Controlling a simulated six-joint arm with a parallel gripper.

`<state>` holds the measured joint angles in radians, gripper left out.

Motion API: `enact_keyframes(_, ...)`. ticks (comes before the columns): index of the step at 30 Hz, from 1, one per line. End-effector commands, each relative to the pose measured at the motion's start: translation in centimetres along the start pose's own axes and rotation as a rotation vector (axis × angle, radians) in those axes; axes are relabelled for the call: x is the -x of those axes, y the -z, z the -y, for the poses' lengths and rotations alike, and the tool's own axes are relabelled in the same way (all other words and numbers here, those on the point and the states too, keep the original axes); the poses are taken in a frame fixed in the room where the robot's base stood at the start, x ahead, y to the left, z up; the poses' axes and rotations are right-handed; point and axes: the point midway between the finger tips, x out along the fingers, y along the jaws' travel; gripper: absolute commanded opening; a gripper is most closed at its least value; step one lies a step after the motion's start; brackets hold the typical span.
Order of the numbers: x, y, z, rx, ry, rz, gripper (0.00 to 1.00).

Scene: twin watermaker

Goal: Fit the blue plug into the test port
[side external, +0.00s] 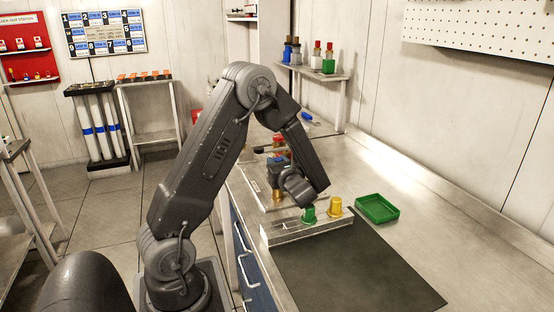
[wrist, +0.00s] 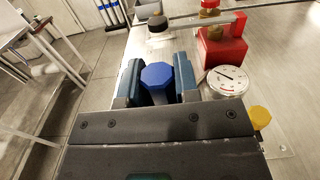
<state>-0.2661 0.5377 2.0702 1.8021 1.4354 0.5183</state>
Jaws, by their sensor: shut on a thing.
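The blue plug (wrist: 157,76) shows its hexagonal head in the wrist view, between the two fingers of my gripper (wrist: 158,85). My gripper is shut on it. In the side view my gripper (side external: 278,172) points down over the metal fixture at the left edge of the bench. A brass-coloured part (side external: 277,195) shows directly below the fingers there. I cannot tell whether it is the test port or part of the plug. The plug's lower end is hidden, so I cannot tell how it sits relative to the port.
A round gauge (wrist: 228,81) and a red block (wrist: 222,48) stand close to the right of my fingers. A green plug (side external: 309,214) and a yellow plug (side external: 335,206) stand in a metal rack (side external: 290,236).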

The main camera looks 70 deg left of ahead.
Motion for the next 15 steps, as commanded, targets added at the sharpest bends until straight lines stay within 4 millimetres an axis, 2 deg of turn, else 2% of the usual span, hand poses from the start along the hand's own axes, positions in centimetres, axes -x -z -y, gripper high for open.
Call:
enact_keyframes(6, 0.0, 1.05, 0.02, 0.0, 0.0, 0.001, 0.02)
enact_keyframes(15, 0.0, 1.19, 0.01, 0.001, 0.0, 0.001, 0.02)
